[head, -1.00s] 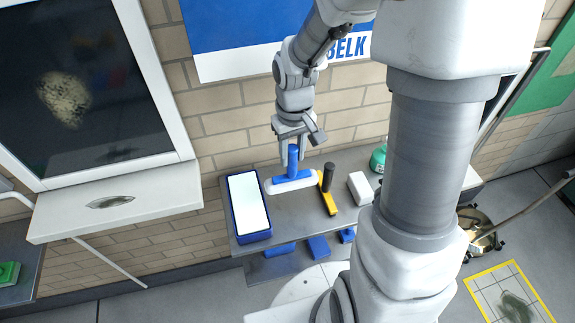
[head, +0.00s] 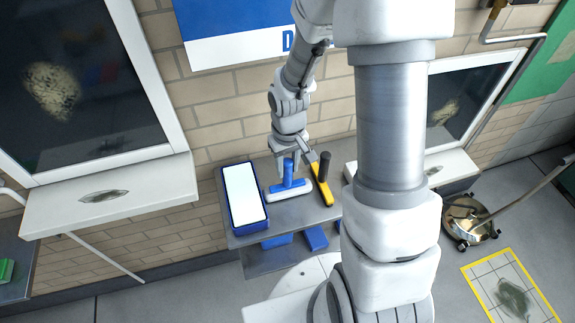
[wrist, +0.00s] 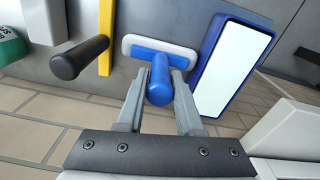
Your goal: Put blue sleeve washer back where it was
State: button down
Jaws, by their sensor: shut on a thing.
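The blue sleeve washer (head: 290,185) has an upright blue handle, a blue crossbar and a white sleeve. It is over the grey tabletop (head: 285,218), between a blue tray and a yellow tool. My gripper (head: 287,170) is around its handle from above, shut on it. In the wrist view, the two fingers of my gripper (wrist: 158,80) flank the blue handle of the washer (wrist: 160,85), and the white sleeve extends sideways beyond them. I cannot tell whether the sleeve touches the tabletop.
The blue tray (head: 231,181) with a white inside stands close on the left. A yellow tool with a black handle (head: 325,165) lies close on the right. In the wrist view, a white block (wrist: 46,20) and green bottle (wrist: 10,48) are farther along the table.

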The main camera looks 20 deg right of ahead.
jog(key=c, duration=0.6)
grip_release()
jog(key=shift+o, duration=0.2)
notch_tip(320, 180, up, 12)
jog(key=p, duration=0.2)
jog(key=s+r+m+t, duration=0.1)
jog(key=s+r+t, duration=0.4)
jog(key=s+r, duration=0.8)
notch_tip(320, 180, up, 4)
jog(key=shift+s+f+m, duration=0.2)
jog(key=shift+s+m, duration=0.2)
